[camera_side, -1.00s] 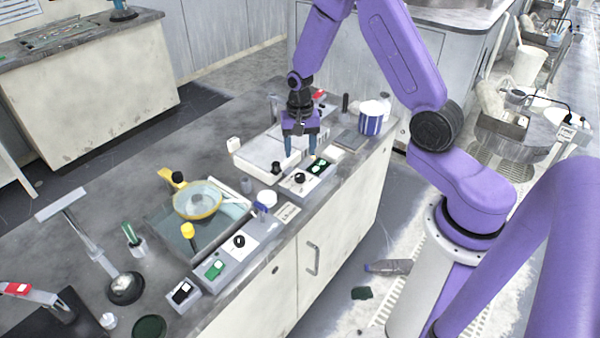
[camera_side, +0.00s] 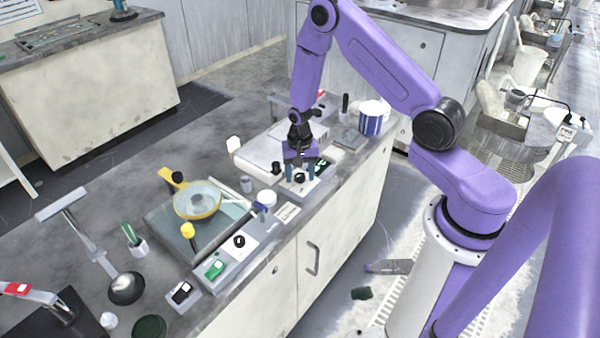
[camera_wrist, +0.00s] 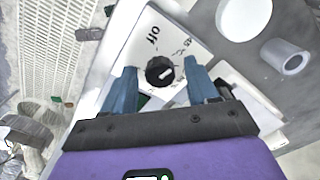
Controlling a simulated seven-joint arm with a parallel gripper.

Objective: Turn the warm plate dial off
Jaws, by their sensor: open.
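A black round dial (camera_side: 299,178) sits on a white panel at the front of a white flat-topped unit (camera_side: 262,153). In the wrist view the dial (camera_wrist: 160,71) shows a short white mark, and the panel (camera_wrist: 178,30) beside it reads "off" and "45". I cannot tell for sure which label the mark points to. My gripper (camera_side: 300,172) points down over the dial. Its two blue fingers are open, one on each side of the dial in the wrist view (camera_wrist: 160,87). I cannot tell whether they touch it.
A green switch (camera_side: 322,165) is close behind the dial. A second panel with a black dial (camera_side: 239,241) and a green switch (camera_side: 214,269) lies to the left, by a yellow pan (camera_side: 197,203). A blue-striped container (camera_side: 371,122) stands at the right.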

